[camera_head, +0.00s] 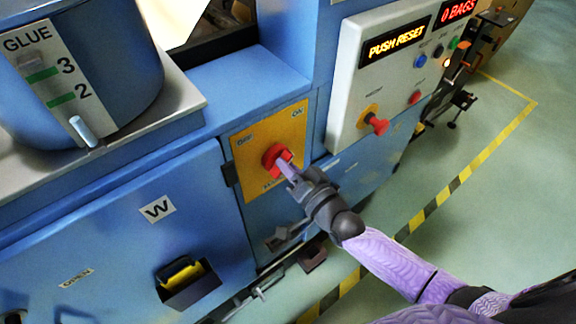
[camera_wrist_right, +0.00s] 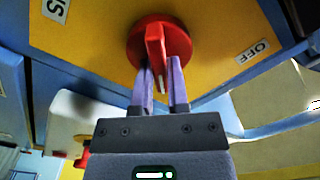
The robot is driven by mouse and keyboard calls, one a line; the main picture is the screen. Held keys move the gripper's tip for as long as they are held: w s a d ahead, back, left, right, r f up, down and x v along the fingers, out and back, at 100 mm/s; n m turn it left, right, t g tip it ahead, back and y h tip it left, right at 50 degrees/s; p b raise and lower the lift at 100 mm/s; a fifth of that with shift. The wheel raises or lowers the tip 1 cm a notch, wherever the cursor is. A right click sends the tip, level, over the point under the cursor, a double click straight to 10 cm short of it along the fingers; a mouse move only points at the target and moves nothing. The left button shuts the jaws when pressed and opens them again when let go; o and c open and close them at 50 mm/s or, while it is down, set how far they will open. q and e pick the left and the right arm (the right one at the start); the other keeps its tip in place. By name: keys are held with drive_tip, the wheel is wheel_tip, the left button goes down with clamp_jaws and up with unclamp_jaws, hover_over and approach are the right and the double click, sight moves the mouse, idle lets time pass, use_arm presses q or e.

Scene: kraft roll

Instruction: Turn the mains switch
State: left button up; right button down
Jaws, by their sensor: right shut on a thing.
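The mains switch is a red rotary knob (camera_head: 275,156) with a raised handle, on a yellow plate (camera_head: 246,150) with OFF at its upper left and ON at its upper right. My right gripper (camera_head: 284,163) reaches it from the lower right. In the right wrist view, the red knob (camera_wrist_right: 178,40) sits just beyond the right gripper (camera_wrist_right: 163,82), which is shut on its handle. A white mark on the handle points down the picture, and the OFF label (camera_wrist_right: 252,51) lies to the right. The ON label is not visible there. My left gripper is not in view.
A pale control panel (camera_head: 350,95) with a red emergency button (camera_head: 377,124) stands right of the plate. A display reads PUSH RESET (camera_head: 396,43). A blue glue pot (camera_head: 115,60) is at the left. A blue door marked W (camera_head: 110,240) lies below; open floor is right.

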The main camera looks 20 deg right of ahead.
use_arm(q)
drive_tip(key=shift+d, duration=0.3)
use_arm(e)
drive_tip(key=c, duration=0.6)
unclamp_jaws()
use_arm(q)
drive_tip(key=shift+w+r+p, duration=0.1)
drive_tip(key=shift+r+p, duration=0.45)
use_arm(e)
drive_tip(key=v, duration=1)
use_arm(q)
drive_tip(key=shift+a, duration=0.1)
